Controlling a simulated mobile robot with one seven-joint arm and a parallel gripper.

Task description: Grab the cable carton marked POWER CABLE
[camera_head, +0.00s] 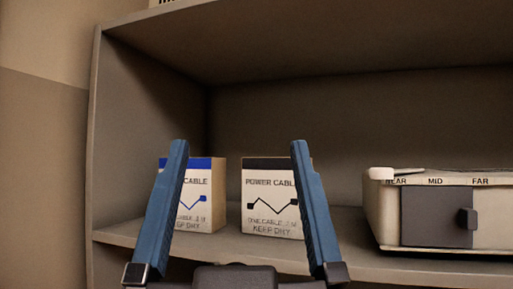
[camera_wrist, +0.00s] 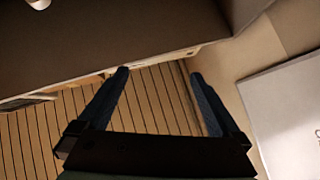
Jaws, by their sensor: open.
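The carton marked POWER CABLE (camera_head: 269,205) stands upright on the shelf in the head view. It is white with a black top band and a zigzag cable drawing. A similar carton with a blue band (camera_head: 199,200) stands to its left; its label is partly hidden by my left finger, and only "CABLE" reads. My gripper (camera_head: 235,150) is open and empty, in front of the cartons, with its fingers spread across the view. The right finger overlaps the right edge of the black-banded carton. In the wrist view my gripper (camera_wrist: 159,75) is open with nothing between its fingers; no carton is visible there.
A cream box (camera_head: 380,215) with a dark panel, a knob and the marks NEAR, MID and FAR stands on the shelf (camera_head: 340,240) at right. The cabinet's side wall (camera_head: 130,140) bounds the left. The wrist view shows a slatted floor (camera_wrist: 155,100) and a white panel (camera_wrist: 285,115).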

